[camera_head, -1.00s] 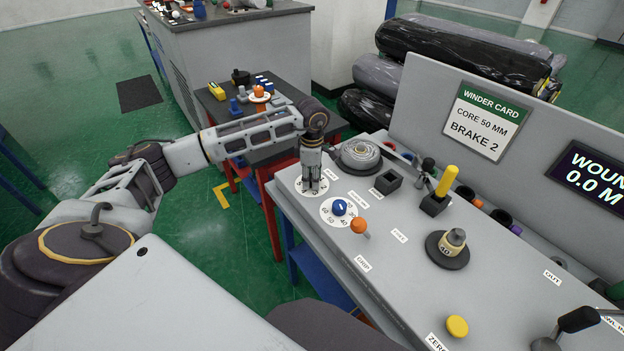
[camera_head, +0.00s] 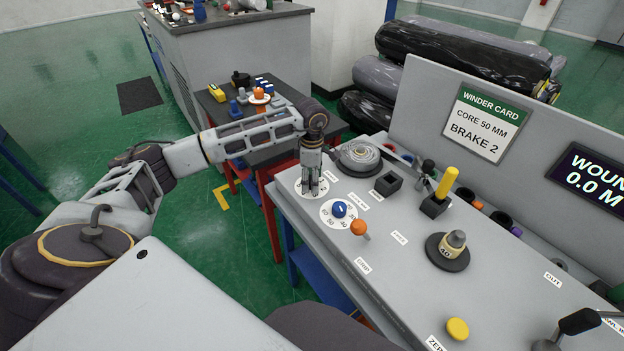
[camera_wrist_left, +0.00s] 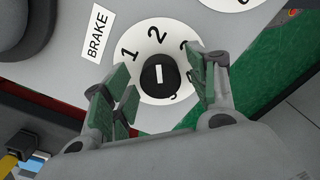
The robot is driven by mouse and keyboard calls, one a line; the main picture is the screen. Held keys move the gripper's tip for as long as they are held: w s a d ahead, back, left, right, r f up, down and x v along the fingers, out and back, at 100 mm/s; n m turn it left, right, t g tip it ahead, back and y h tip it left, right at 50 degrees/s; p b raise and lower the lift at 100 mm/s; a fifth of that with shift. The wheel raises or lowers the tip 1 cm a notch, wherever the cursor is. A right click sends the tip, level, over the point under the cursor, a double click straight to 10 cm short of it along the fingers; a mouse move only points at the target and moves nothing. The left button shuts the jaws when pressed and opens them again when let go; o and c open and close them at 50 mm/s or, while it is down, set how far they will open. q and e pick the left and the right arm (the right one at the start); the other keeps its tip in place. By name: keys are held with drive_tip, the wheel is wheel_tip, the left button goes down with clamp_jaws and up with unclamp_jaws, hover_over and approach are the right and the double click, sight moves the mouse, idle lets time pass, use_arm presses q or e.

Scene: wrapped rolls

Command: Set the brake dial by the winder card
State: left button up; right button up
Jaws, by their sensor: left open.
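The winder card (camera_head: 486,121) on the console's back panel reads CORE 50 MM, BRAKE 2. The brake dial is a white disc (camera_wrist_left: 157,37) with a black knob (camera_wrist_left: 159,75) in the left wrist view, beside a BRAKE label (camera_wrist_left: 97,33). A white mark runs along the knob's top. My left gripper (camera_wrist_left: 160,92) is open, its green-padded fingers on either side of the knob. In the head view my left gripper (camera_head: 313,186) points down over the dial and hides the knob. My right gripper is not seen.
A blue-knobbed dial (camera_head: 339,209) and an orange-tipped lever (camera_head: 359,227) sit close by.

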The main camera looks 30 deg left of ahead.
use_arm(q)
wheel_tip(320, 180, up, 12)
idle(0.6)
drive_tip(key=shift+f, duration=0.1)
idle(0.6)
